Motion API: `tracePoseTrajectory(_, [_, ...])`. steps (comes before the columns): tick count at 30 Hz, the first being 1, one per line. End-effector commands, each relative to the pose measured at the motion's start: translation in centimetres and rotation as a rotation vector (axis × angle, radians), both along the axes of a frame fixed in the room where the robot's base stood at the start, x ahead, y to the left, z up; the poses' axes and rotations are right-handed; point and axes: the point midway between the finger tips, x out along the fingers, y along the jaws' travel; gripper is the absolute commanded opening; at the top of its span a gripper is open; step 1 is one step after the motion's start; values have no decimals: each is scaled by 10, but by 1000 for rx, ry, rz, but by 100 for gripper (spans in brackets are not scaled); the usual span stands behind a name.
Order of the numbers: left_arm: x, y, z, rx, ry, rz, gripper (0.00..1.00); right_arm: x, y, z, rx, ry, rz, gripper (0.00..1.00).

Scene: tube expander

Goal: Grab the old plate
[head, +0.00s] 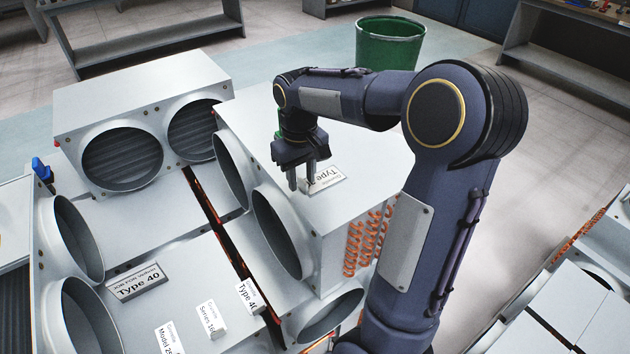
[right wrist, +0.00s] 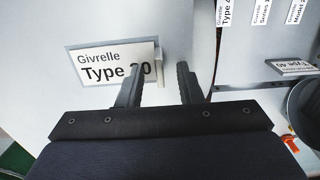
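A white plate (head: 328,180) with black lettering lies on top of the grey fan-duct unit under my right arm. In the right wrist view the plate (right wrist: 105,60) reads "Givrelle Type" and a number partly hidden by a finger; a small upright tab (right wrist: 158,64) stands at its right end. My right gripper (head: 303,180) points down at the plate's end, and its fingers (right wrist: 158,82) are apart with nothing held between them. One finger overlaps the plate in that view, the other is beyond its right end. Whether they touch it cannot be told. My left gripper is not in view.
On the left unit lie a grey "Type 40" job plate (head: 138,282) and white plates marked Type 40 (head: 247,297), Series 16 (head: 211,320) and Model 25 (head: 169,341). A green bin (head: 388,45) stands on the floor behind. Round ducts and copper coils (head: 362,240) surround the units.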

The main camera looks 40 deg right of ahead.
Motion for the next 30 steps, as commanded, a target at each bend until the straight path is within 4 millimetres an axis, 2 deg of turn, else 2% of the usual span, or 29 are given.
tracePoseTrajectory(1, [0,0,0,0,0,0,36,0,0,0,0,0,0,30])
tracePoseTrajectory(8, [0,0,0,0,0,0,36,0,0,0,0,0,0,0])
tracePoseTrajectory(22, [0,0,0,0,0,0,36,0,0,5,0,-1,0,0])
tracePoseTrajectory(26, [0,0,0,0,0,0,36,1,0,18,0,-3,0,0])
tracePoseTrajectory(29, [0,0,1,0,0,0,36,1,0,35,-1,-6,1,0])
tracePoseTrajectory(30, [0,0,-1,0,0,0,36,-5,5,40,0,-6,3,0])
